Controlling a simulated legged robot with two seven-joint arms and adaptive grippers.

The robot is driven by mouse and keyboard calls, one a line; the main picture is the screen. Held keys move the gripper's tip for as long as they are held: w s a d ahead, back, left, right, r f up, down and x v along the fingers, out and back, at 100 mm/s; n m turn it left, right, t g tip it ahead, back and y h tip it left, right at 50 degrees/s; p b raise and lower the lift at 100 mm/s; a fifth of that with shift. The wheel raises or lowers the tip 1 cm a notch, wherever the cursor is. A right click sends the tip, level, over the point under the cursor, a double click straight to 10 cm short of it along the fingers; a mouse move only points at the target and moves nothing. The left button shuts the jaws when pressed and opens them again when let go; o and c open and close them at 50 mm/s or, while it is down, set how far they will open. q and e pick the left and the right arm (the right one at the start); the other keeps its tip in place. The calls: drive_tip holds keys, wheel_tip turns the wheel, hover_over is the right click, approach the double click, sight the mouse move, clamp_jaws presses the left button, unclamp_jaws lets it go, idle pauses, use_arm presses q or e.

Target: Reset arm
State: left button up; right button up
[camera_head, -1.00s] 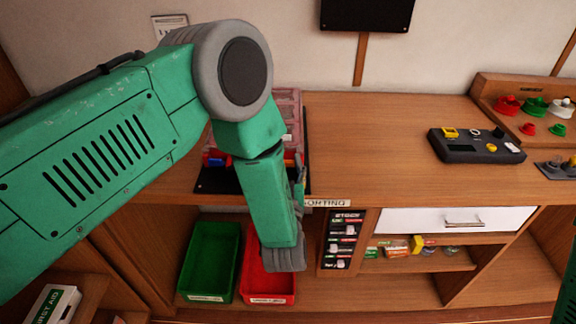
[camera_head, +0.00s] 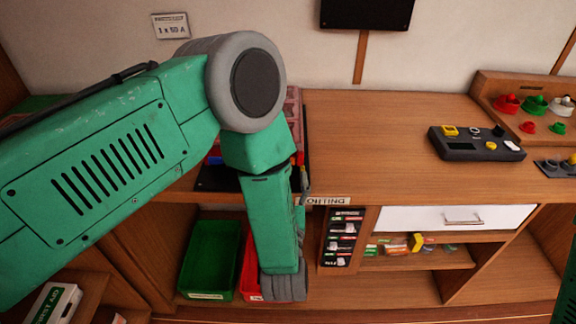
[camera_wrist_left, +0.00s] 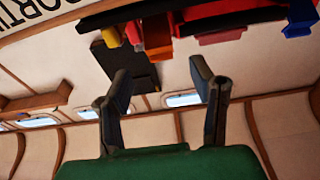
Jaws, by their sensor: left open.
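My left arm is green with grey joints and comes in from the left in the head view, its forearm hanging down in front of the bench. My left gripper (camera_wrist_left: 165,95) shows in the left wrist view with its two dark fingers spread apart and nothing between them. In the head view the fingers themselves are hidden behind the arm. The wrist view looks upward past the bench edge at a wall and windows. My right gripper is not in view; only a sliver of green shows at the right edge of the head view.
A green bin (camera_head: 210,258) and a partly hidden red bin (camera_head: 250,262) sit on the low shelf by my left forearm. A black control box (camera_head: 476,144) and a panel of coloured buttons (camera_head: 535,108) are on the bench. The bench middle (camera_head: 365,140) is clear.

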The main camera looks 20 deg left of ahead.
use_arm(q)
drive_tip(key=s+a+f+m+g+h+b, duration=0.2)
drive_tip(key=s+a+f+g, duration=0.3)
drive_tip(key=f, duration=0.4)
drive_tip(key=s+a+f+m+g+h+b, duration=0.1)
drive_tip(key=s+a+f+g+h, duration=0.15)
drive_tip(key=s+f+g, duration=0.55)
drive_tip(key=s+a+f+g+b, duration=0.1)
drive_tip(key=s+a+f+g, duration=0.1)
drive_tip(key=s, duration=0.7)
drive_tip(key=s+a+f+g, duration=0.3)
drive_tip(key=s+f, duration=0.1)
drive_tip(key=s, duration=0.4)
drive_tip(key=shift+s+a+m+h+b, duration=0.35)
drive_tip(key=shift+m+h, duration=0.05)
drive_tip(key=shift+h, duration=0.05)
drive_tip(key=shift+w+a, duration=0.1)
drive_tip(key=shift+w, duration=0.05)
